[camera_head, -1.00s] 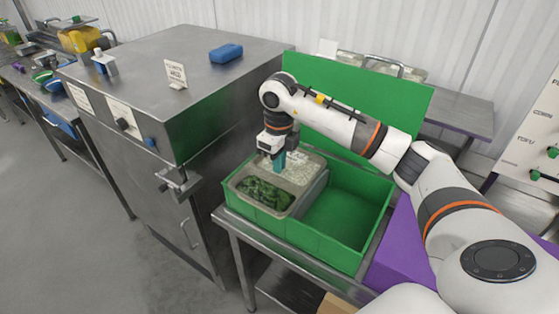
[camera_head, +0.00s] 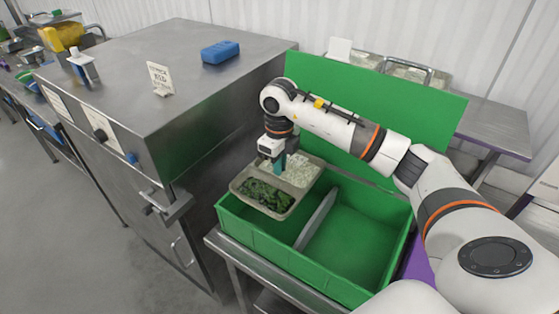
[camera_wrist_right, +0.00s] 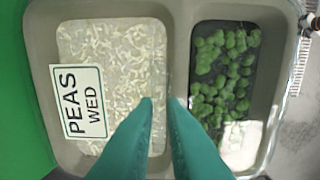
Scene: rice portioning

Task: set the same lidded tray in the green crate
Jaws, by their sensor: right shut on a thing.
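The lidded tray (camera_head: 258,208) is grey-beige, with white grains in one compartment and green pieces in the other. The clear lid and a label (camera_wrist_right: 80,102) reading "PEAS WED" show in the right wrist view. My right gripper (camera_head: 279,166) is shut on the tray near its middle; its teal fingertips (camera_wrist_right: 162,101) meet by the wall between the compartments. The tray hangs above the left part of the green crate (camera_head: 290,268), roughly level. Its underside is hidden. My left gripper is out of view.
A thin grey divider (camera_head: 317,215) splits the crate; its right part is empty. A green panel (camera_head: 420,105) stands behind it. A steel cabinet (camera_head: 190,90) with a blue sponge (camera_head: 220,52) and a sign (camera_head: 159,78) is close on the left.

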